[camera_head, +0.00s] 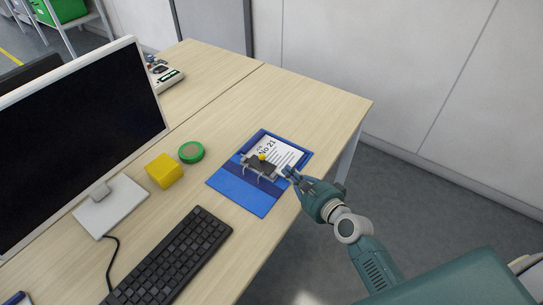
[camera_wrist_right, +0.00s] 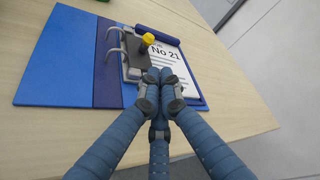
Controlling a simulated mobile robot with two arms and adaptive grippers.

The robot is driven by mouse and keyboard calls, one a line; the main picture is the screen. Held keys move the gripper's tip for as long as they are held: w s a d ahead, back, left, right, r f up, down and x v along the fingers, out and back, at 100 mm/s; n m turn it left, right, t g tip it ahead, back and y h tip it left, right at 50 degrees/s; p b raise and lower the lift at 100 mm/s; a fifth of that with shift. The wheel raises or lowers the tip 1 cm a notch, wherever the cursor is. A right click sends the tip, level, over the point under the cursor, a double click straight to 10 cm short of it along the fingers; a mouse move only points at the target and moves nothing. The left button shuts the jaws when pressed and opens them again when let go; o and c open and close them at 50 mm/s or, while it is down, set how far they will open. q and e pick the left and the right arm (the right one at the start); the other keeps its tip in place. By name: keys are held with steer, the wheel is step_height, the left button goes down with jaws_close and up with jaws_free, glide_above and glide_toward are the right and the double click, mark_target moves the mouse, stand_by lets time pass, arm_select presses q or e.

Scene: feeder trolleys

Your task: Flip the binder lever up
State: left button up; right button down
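An open blue binder (camera_head: 235,192) lies flat on the desk, with a printed sheet marked "No 21" (camera_head: 283,153) on its right part. Its dark metal mechanism (camera_head: 261,167) has curved metal rings and a lever with a yellow knob (camera_head: 262,157). In the right wrist view the yellow knob (camera_wrist_right: 147,38) stands just beyond my fingertips. My right gripper (camera_head: 289,172) is over the sheet at the binder's right side. In the wrist view its fingertips (camera_wrist_right: 160,75) are drawn together, apart from the knob, with nothing seen between them. My left gripper is not in view.
A yellow block (camera_head: 164,171) and a green round object (camera_head: 191,152) stand left of the binder. A keyboard (camera_head: 175,258) and a monitor (camera_head: 80,130) are further left. The desk's right edge runs close to the binder. The desk beyond the binder is clear.

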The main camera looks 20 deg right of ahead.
mark_target(273, 165)
steer(key=shift+w+a, duration=0.1)
steer(key=shift+w, duration=0.1)
steer(key=x, duration=0.8)
steer(key=shift+w+f, duration=0.15)
steer(key=shift+w, duration=0.05)
steer(key=shift+w+a+f+b, duration=0.2)
steer(key=shift+w+b, duration=0.1)
steer(key=shift+w, duration=0.25)
arm_select(q)
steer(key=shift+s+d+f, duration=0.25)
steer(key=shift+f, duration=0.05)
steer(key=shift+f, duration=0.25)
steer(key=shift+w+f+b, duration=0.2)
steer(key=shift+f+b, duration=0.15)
steer(key=shift+b, duration=0.2)
arm_select(e)
steer(key=shift+a+r+n, duration=0.1)
steer(key=shift+r+n, duration=0.15)
steer(key=shift+n, duration=0.25)
